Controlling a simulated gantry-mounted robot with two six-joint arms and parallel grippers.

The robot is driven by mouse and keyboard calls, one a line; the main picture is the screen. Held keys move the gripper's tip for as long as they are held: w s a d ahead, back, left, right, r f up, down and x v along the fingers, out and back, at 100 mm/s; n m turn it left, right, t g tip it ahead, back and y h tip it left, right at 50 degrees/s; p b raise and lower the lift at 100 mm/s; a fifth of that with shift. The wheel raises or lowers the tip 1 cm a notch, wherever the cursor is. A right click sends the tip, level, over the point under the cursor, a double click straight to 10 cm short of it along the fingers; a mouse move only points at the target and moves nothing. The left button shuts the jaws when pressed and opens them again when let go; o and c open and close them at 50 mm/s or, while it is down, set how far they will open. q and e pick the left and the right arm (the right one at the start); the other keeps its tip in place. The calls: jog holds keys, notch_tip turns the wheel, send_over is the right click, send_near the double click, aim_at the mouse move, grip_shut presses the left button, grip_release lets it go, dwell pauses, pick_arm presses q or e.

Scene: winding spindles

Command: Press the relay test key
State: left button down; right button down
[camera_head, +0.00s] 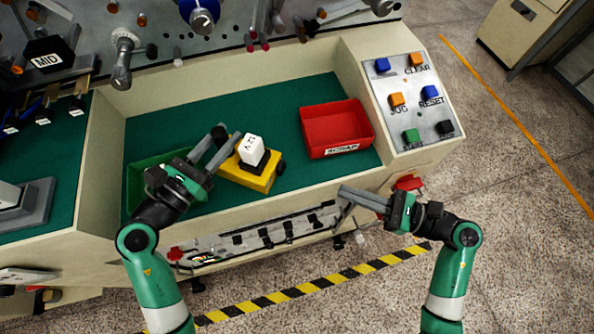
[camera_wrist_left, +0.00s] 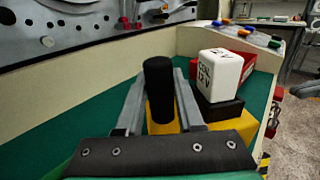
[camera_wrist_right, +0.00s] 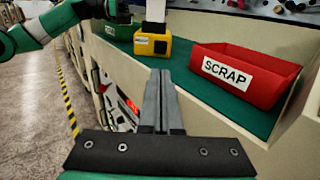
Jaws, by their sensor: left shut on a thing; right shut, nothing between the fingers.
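A yellow unit (camera_head: 262,178) stands on the green surface, carrying a white marked block (camera_head: 252,149) on a black base (camera_head: 266,160). A dark knob (camera_head: 280,168) sits at its right end. My left gripper (camera_head: 228,140) is shut on a black cylinder (camera_wrist_left: 160,88), at the left side of the yellow unit. Whether the cylinder is fixed to the unit cannot be told. In the left wrist view the white block (camera_wrist_left: 219,73) is just right of the fingers. No key labelled as the relay test key is readable. My right gripper (camera_head: 345,195) is shut and empty, before the front wall.
A red SCRAP bin (camera_head: 312,128) stands right of the yellow unit. A green bin (camera_head: 136,180) is partly behind my left gripper. A panel (camera_head: 424,112) with coloured keys, including CLEAR, JOG and RESET, is at the right. Low walls edge the green surface (camera_head: 170,125).

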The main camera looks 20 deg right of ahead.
aim_at(283, 170)
jog(key=x, duration=1.2)
jog(key=shift+w+a, duration=0.1)
jog(key=shift+a, duration=0.1)
jog(key=shift+a, duration=0.1)
